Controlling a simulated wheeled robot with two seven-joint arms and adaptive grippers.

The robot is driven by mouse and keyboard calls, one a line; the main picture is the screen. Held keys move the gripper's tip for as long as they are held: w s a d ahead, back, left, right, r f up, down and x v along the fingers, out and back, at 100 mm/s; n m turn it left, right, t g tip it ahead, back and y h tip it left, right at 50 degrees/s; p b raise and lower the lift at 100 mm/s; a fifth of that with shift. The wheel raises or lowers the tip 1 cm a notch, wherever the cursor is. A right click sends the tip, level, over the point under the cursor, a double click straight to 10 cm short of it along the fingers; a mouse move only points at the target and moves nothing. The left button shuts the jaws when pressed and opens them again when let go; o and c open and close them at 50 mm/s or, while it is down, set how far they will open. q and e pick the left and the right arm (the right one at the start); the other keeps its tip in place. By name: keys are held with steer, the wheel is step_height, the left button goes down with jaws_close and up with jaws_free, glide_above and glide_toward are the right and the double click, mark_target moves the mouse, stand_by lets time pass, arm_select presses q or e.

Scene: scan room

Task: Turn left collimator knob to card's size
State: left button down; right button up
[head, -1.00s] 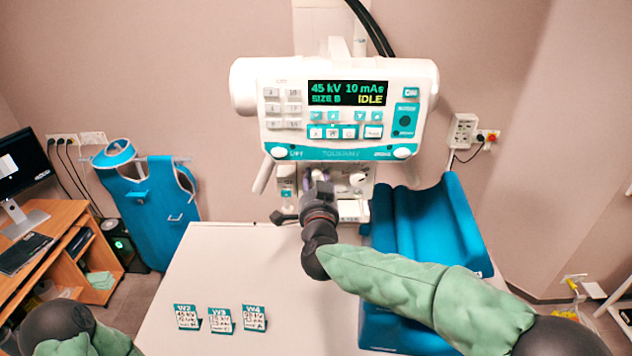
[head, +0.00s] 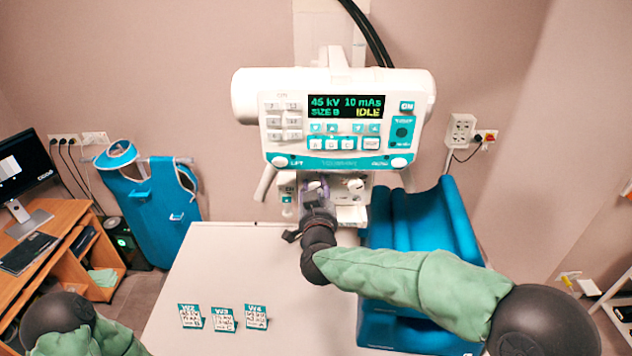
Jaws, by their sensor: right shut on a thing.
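The white tube head hangs at the center, with its display (head: 346,106) reading 45 kV, 10 mAs, IDLE and a size that looks like B. Below it is the collimator (head: 350,200). The left collimator knob (head: 315,185) is mostly hidden by my right gripper (head: 316,193), which is shut on it. The right knob (head: 355,184) is free beside it. Cards W2 (head: 190,316), W3 (head: 224,319) and W4 (head: 256,317) stand on the table; their small print is too blurred to read surely. Only part of my left arm shows at lower left; its gripper is out of view.
The pale table top (head: 215,265) is clear behind the cards. A blue cushioned support (head: 425,230) stands right of the collimator, close to my right forearm. A blue apron (head: 160,210) hangs at left, and a desk with a monitor (head: 22,170) stands at far left.

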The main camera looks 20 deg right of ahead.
steer(key=shift+a+f+n+g+p, duration=0.1)
steer(key=shift+n+g+p, duration=0.05)
steer(key=shift+n+p, duration=1.05)
steer(key=shift+f+n+g+p, duration=0.15)
steer(key=shift+n+p, duration=0.5)
steer(key=shift+n, duration=0.95)
steer(key=o, duration=1.1)
steer(key=shift+r, duration=0.15)
steer(key=shift+o, duration=0.2)
steer(key=v, duration=1.2)
